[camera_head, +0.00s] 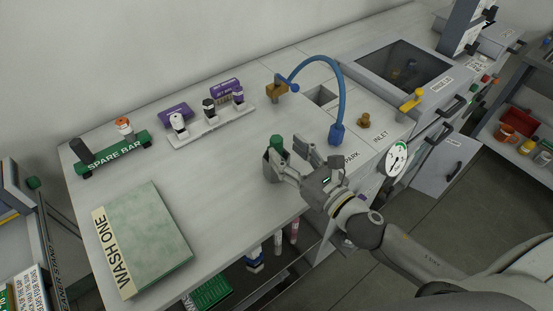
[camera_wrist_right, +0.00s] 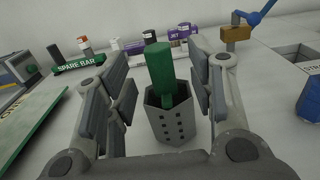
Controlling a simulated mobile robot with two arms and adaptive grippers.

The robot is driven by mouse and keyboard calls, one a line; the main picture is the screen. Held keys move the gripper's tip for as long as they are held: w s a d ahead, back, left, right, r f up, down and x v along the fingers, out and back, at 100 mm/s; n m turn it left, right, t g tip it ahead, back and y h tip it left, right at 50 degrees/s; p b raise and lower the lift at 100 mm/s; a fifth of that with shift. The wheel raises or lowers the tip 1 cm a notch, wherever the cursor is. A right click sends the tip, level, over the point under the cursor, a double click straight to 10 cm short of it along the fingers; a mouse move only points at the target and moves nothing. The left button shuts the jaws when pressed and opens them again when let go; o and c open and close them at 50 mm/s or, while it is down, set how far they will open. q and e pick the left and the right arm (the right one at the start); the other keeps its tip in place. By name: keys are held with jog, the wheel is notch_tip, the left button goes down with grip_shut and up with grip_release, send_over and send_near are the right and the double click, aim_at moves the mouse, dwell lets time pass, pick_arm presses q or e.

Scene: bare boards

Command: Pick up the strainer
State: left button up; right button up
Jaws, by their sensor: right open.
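The strainer looks like a grey hexagonal cup with dark holes and a thick green handle (camera_head: 276,142) rising from it. It stands upright on the pale bench top near its front edge. In the right wrist view its body (camera_wrist_right: 174,124) is between the fingers of my right gripper (camera_wrist_right: 163,88), with gaps visible on both sides. In the head view the right gripper (camera_head: 289,157) is open beside the strainer, and its near finger overlaps part of the cup. My left gripper is out of view.
A green spare bar (camera_head: 112,153) and a white rack (camera_head: 212,126) with bottles stand behind. A large WASH ONE book (camera_head: 145,240) lies left. A blue hose (camera_head: 343,90) arches to the right, near a dark square opening (camera_head: 321,95). The bench between is clear.

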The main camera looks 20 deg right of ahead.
aim_at(281, 146)
jog(key=p+x, duration=0.1)
jog(key=x, duration=0.2)
jog(key=shift+w+a, duration=0.15)
jog(key=shift+w, duration=0.2)
jog(key=shift+w+a+f+p, duration=0.2)
jog(key=shift+w+a+p, duration=0.1)
jog(key=shift+w, duration=0.2)
jog(key=shift+d, duration=0.1)
jog(key=shift+c, duration=0.4)
grip_shut()
